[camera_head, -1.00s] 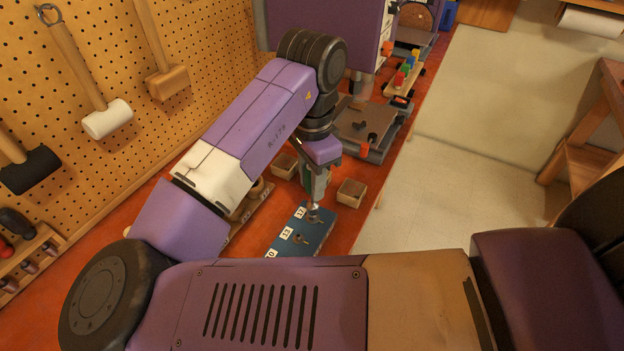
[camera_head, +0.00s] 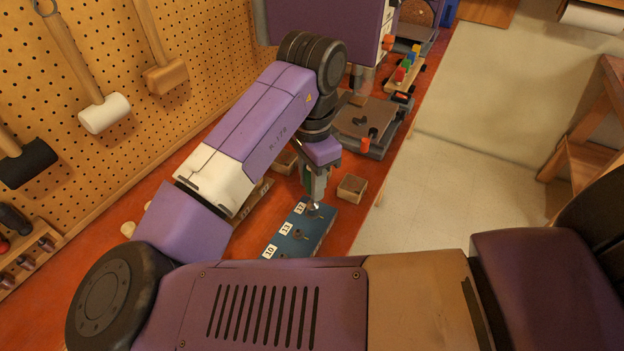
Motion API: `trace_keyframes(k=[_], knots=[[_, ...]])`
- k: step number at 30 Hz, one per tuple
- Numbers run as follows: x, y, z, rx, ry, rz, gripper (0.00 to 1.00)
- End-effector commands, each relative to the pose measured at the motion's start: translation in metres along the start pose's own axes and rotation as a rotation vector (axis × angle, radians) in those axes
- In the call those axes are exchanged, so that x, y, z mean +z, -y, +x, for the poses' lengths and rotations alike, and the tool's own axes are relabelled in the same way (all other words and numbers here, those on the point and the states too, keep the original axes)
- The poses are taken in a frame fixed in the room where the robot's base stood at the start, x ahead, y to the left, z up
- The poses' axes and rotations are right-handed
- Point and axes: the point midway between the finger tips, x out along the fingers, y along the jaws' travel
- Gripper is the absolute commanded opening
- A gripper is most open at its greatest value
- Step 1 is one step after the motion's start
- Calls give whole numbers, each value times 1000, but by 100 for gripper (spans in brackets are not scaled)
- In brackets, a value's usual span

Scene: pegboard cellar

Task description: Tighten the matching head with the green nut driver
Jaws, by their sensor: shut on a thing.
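My gripper (camera_head: 315,183) points down over the far end of a blue block (camera_head: 318,229) and is shut on the green nut driver (camera_head: 307,174). Only a strip of the green handle shows between the fingers. The driver's bright metal shaft (camera_head: 316,205) reaches down to the block beside its farthest label, which looks like 17. Whether the socket is around the head there or just above it is too small to tell. The block's other labels look like 13 (camera_head: 286,229) and 10 (camera_head: 269,251); a small dark head (camera_head: 306,234) sits beside the 13.
A small open wooden box (camera_head: 352,187) stands just right of my gripper, and another (camera_head: 285,161) to its left. A grey machine (camera_head: 365,128) and a toy with coloured pegs (camera_head: 405,70) stand farther back. Mallets hang on the pegboard (camera_head: 200,40) at left.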

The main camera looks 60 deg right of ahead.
Motion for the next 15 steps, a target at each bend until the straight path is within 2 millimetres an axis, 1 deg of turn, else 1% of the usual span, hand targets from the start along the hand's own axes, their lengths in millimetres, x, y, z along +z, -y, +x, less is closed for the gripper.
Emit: trace_keyframes(k=[7,15], knots=[[0,0,5,0,0,0,0],[0,0,6,0,0,0,0]])
